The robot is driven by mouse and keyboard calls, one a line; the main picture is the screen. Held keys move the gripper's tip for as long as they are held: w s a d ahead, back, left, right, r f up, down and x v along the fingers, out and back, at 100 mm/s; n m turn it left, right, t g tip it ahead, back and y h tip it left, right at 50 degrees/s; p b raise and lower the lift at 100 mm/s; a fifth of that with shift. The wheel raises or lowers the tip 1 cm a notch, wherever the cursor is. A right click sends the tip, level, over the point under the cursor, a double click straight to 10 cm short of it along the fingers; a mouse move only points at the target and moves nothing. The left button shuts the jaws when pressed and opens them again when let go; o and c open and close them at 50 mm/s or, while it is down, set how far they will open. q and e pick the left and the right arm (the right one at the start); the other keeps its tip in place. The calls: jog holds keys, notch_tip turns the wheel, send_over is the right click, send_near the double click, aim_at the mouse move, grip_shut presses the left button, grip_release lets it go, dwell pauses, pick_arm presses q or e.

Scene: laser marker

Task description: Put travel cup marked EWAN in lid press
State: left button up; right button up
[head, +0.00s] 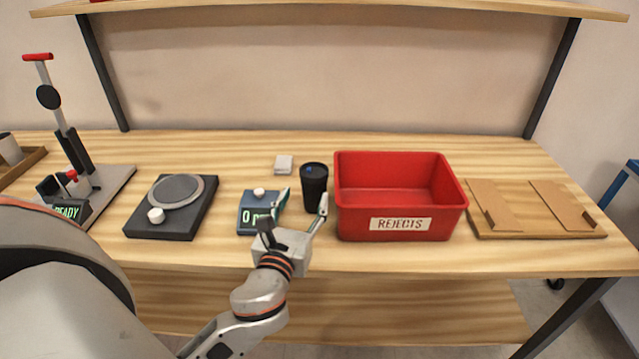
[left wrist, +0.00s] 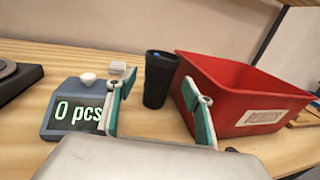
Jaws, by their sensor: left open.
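A black travel cup (head: 314,182) stands upright on the bench just left of the red bin; no name can be read on it. It also shows in the left wrist view (left wrist: 158,82), ahead of and between the fingers. My left gripper (head: 304,202) is open and empty, its teal-padded fingers pointing at the cup from the front; whether they touch it I cannot tell. My right gripper is not in view.
The red REJECTS bin (head: 400,226) stands close right of the cup. A counter reading 0 (head: 250,222), a small white block (head: 284,163) and a dark turntable unit (head: 172,222) lie to its left. A wooden board (head: 520,228) is at the right. The back strip is clear.

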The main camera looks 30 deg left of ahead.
aim_at(310, 183)
pick_arm(q)
jog(key=shift+w+a+r, duration=0.1)
jog(key=shift+w+a, duration=0.05)
jog(key=shift+w, duration=0.25)
jog(key=shift+x, duration=0.8)
jog(key=x, duration=0.5)
jog(key=shift+r, duration=0.25)
jog(key=shift+w, duration=0.2)
jog(key=c, duration=0.4)
jog(key=shift+r, duration=0.1)
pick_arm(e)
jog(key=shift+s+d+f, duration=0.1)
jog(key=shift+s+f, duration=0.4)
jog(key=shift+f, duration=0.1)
